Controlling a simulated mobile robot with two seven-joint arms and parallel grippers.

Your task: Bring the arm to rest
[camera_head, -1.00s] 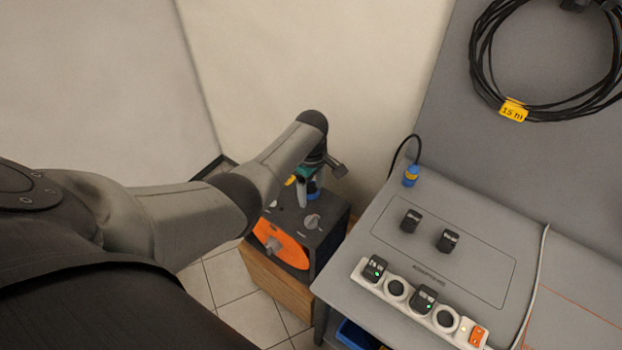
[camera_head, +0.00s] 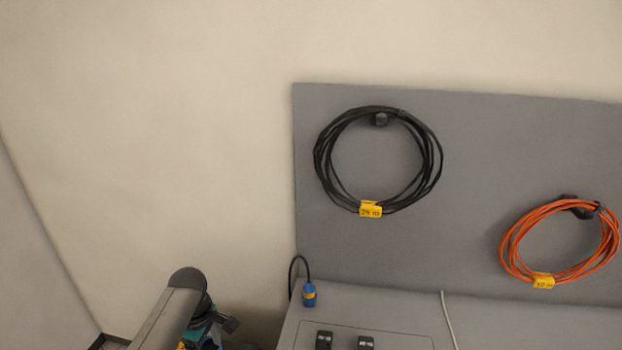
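My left arm (camera_head: 170,318) comes in at the bottom left, with its rounded dark wrist uppermost. My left gripper (camera_head: 213,328) hangs below the wrist at the bottom edge, left of the grey table. Its fingertips are cut off by the frame, so I cannot tell whether it is open or shut, or whether it holds anything. My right arm and gripper are out of view.
A grey table (camera_head: 410,312) stands at the bottom right, with a blue connector (camera_head: 309,294) and two black plugs (camera_head: 324,340) (camera_head: 365,342). Behind it, a grey panel (camera_head: 465,190) carries a black cable coil (camera_head: 322,165) and an orange one (camera_head: 508,245). The wall at left is bare.

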